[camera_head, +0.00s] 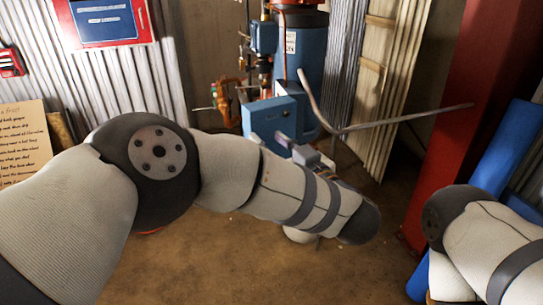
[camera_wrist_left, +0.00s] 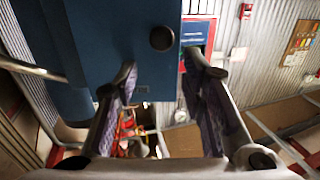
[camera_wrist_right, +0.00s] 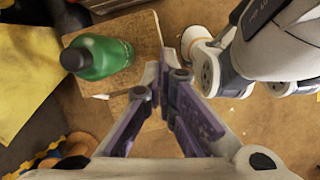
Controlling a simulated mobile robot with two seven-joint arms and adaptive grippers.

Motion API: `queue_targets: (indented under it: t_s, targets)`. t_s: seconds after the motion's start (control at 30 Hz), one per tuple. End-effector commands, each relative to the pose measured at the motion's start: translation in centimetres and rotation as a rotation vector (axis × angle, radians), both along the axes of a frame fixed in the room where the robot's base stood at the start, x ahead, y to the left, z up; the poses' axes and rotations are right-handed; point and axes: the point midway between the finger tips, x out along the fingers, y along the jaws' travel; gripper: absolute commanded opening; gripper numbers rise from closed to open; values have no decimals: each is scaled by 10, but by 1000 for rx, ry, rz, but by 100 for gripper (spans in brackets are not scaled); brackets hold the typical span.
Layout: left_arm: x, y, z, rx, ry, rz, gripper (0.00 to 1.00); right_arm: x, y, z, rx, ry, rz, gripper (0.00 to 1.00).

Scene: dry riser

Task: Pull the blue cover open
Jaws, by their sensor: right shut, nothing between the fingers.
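The blue cover (camera_head: 271,121) is a flat box-like panel in front of the blue tank, and it looks shut. In the left wrist view the cover (camera_wrist_left: 120,40) fills the upper middle, with a dark round knob (camera_wrist_left: 162,39) near its right edge. My left gripper (camera_head: 286,143) is close to the cover's lower right. It also shows in the left wrist view (camera_wrist_left: 163,72), open and empty, with the knob ahead between its fingers; I cannot tell any contact. My right gripper (camera_wrist_right: 165,72) is shut and empty, outside the head view.
A blue tank (camera_head: 305,60) with pipework stands behind the cover. A bent metal rod (camera_head: 350,127) crosses right of it. A red post (camera_head: 455,110) and blue pipes (camera_head: 485,155) stand at right. A green bottle (camera_wrist_right: 98,57) stands on a board near my right gripper. Floor (camera_head: 235,255) is open.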

Motion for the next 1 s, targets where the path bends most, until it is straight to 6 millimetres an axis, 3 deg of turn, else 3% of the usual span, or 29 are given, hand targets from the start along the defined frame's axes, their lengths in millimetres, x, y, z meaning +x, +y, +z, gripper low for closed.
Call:
queue_targets:
  t_s: [0.1, 0.3, 0.67, 0.77, 0.87, 1.0]
  targets:
    - [1, 0, 33, -2, -5, 1, 37, 0, 0, 0, 0, -1, 0, 0]
    - [0, 0, 66, 0, -4, 0, 37, 0, 0, 0, 0, 0, 0, 0]
    - [1, 0, 68, 1, 0, -6, 37, 0, 0, 0, 0, -1, 0, 0]
    - [5, 2, 41, 19, 23, -88, 37, 3, 0, 3, 1, -9, 0, 0]
    - [3, 8, -19, 32, 103, -242, 37, 7, 0, 7, 0, -23, 0, 0]
    - [-28, 28, -116, 12, 304, -432, 37, 12, 0, 13, 0, -41, -1, 0]
